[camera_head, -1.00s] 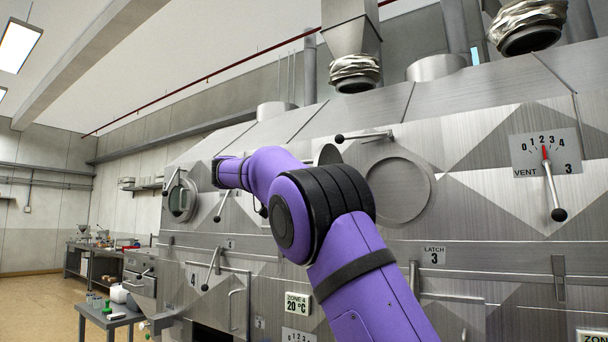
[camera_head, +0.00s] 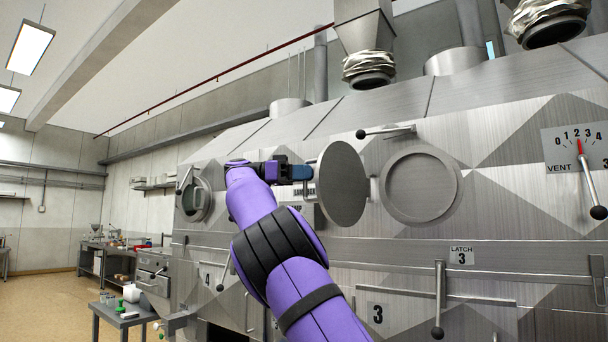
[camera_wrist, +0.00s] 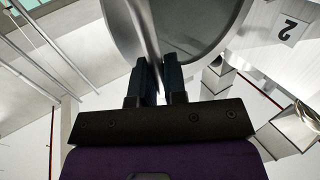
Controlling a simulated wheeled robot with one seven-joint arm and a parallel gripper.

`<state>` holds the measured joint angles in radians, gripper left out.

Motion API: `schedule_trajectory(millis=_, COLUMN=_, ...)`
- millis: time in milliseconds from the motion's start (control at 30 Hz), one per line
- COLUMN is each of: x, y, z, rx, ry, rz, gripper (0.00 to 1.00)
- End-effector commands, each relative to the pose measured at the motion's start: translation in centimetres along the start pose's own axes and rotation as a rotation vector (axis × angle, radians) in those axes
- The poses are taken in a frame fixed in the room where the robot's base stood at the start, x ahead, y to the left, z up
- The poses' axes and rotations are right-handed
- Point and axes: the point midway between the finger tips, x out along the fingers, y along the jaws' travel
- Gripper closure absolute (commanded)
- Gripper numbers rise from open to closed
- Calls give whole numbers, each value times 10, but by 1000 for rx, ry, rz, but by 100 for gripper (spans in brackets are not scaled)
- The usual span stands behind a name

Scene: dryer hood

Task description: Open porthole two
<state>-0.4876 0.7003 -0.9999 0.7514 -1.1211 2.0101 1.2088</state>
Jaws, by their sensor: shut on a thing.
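The round metal porthole cover (camera_head: 342,183) stands swung out from the dryer wall, hinged beside a round ringed porthole (camera_head: 421,187) with a plain grey face. My gripper (camera_head: 303,172) is at the cover's left edge, the side away from the hinge.
A handle with a black knob (camera_head: 385,132) sits above the porthole. Another round porthole (camera_head: 195,198) is farther left. The latch 3 lever (camera_head: 438,300) and vent lever (camera_head: 590,185) stick out at right. A small table (camera_head: 125,315) stands at lower left.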

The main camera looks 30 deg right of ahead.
Motion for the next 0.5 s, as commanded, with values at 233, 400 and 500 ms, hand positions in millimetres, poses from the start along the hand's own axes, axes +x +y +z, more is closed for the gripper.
schedule_trajectory(millis=233, x=1, y=-1, z=0, rx=-1, ry=-1, rz=1, gripper=100)
schedule_trajectory(millis=400, x=1, y=-1, z=0, rx=-1, ry=-1, rz=1, gripper=64)
schedule_trajectory(millis=500, x=1, y=0, z=0, rx=0, ry=-1, rz=1, gripper=64)
